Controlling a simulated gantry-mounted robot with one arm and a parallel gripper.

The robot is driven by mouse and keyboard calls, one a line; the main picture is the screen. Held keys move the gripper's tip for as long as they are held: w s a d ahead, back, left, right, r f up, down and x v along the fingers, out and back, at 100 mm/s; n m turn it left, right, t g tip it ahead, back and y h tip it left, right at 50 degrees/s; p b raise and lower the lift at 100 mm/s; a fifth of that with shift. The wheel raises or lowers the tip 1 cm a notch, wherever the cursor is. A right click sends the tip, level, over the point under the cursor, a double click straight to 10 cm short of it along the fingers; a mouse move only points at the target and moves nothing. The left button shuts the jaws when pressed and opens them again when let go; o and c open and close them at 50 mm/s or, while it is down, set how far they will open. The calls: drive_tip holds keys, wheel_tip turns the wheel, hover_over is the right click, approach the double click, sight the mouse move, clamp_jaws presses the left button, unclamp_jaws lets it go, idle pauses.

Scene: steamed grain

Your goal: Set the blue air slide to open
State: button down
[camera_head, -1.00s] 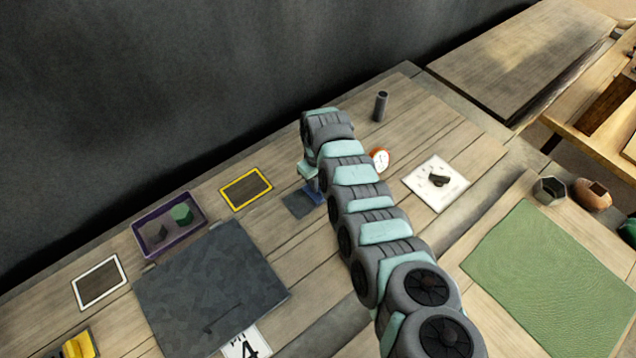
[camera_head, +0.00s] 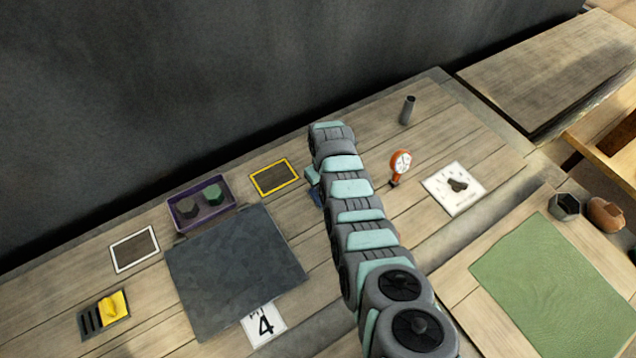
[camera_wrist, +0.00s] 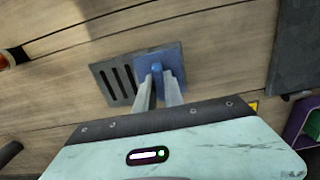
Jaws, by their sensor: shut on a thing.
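The blue air slide (camera_wrist: 174,62) is a flat blue plate with a small round knob (camera_wrist: 157,68). It lies at the right end of a grey base plate (camera_wrist: 105,68) in the wrist view. Several dark slots in the base's left half are uncovered. My gripper (camera_wrist: 158,80) is shut on the knob, one finger on each side. In the head view only a bit of the blue slide (camera_head: 316,196) shows at my arm's left edge. My arm hides the slotted part there.
A round orange-rimmed dial (camera_head: 401,162) stands right of my arm, with a dark cylinder (camera_head: 407,110) behind. To the left are a yellow-framed panel (camera_head: 274,178), a purple tray (camera_head: 203,223), a dark mat (camera_head: 235,270) and a yellow slide (camera_head: 114,306) on a slotted plate.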

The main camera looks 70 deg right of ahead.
drive_tip(key=shift+w+a, duration=0.1)
drive_tip(key=shift+w, duration=0.1)
drive_tip(key=c, duration=1.4)
unclamp_jaws()
drive_tip(key=shift+a, duration=0.1)
drive_tip(key=shift+c, duration=0.2)
drive_tip(key=shift+r, duration=0.45)
wheel_tip(320, 180, up, 10)
drive_tip(key=p, duration=0.1)
drive_tip(key=shift+w, duration=0.1)
